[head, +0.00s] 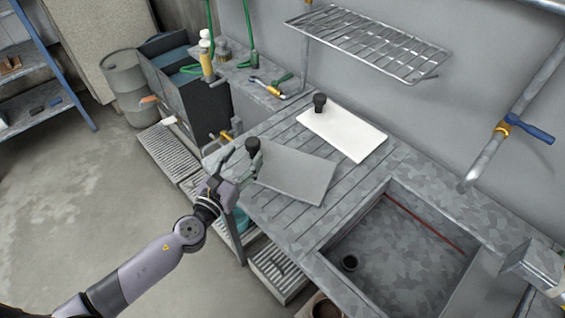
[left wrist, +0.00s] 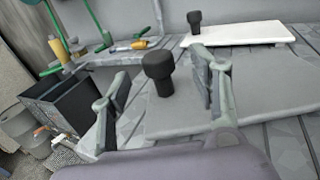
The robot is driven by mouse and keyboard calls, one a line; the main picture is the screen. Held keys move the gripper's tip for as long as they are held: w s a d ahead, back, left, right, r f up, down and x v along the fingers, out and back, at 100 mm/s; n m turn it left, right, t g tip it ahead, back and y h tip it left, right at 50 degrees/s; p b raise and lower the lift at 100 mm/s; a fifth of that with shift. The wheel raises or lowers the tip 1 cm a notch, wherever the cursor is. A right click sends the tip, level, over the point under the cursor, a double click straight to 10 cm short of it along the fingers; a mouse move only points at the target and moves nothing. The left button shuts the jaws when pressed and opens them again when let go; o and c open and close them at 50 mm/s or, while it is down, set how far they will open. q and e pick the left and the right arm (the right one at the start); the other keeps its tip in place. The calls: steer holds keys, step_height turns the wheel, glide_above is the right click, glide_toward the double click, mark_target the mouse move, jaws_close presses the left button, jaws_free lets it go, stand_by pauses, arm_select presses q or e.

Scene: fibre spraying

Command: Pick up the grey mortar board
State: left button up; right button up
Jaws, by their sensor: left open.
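The grey mortar board (head: 296,174) lies flat on the ribbed drainer of the metal sink unit. Its black knob handle (head: 253,147) stands up near its left end. My left gripper (head: 237,167) is open at that left end, close to the handle. In the left wrist view the handle (left wrist: 158,72) stands between the two spread fingers of the left gripper (left wrist: 165,95), with space on both sides. The grey board (left wrist: 255,105) stretches away to the right there. I cannot tell whether a finger touches the board. My right gripper is not in view.
A white board (head: 343,133) with a black knob lies behind the grey one. The sink basin (head: 395,245) is at the right, with a wire rack (head: 368,42) above. Tools and bottles (head: 207,62) stand at the back left.

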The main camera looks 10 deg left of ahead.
mark_target(249, 147)
arm_select(q)
steer(key=shift+p+x, duration=0.5)
steer(key=shift+x, duration=2.7)
steer(key=shift+a, duration=0.1)
steer(key=shift+s, duration=0.1)
steer(key=shift+c, duration=0.8)
jaws_close()
steer(key=shift+r, duration=0.1)
